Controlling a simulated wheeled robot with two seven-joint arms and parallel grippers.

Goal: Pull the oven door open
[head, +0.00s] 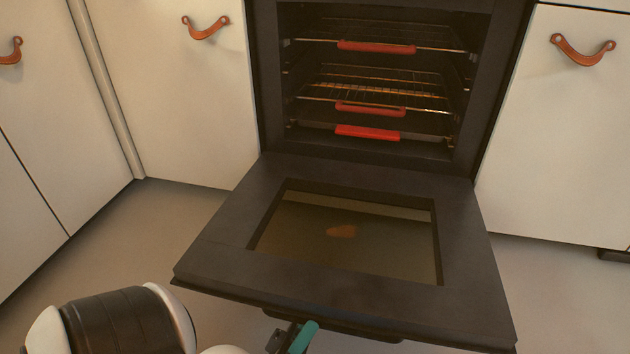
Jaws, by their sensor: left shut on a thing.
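The dark oven door (226,228) is hinged down at its bottom edge and lies open, nearly flat, with its glass window (340,240) facing up. The oven (380,100) behind it stands open, and its inside shows. My left gripper (293,338), with a teal finger, is at the door's free front edge, near the bottom of the picture. It is shut on the oven door handle (350,324), a dark bar mostly hidden under that edge. The grip itself is partly hidden and cut off by the picture's edge. My right gripper is out of view.
Inside the oven are wire racks (375,92) with red grips and a red-fronted tray (367,132). White cabinets with leather pulls (205,28) (583,50) stand on both sides. The grey floor (165,225) is clear left of the door.

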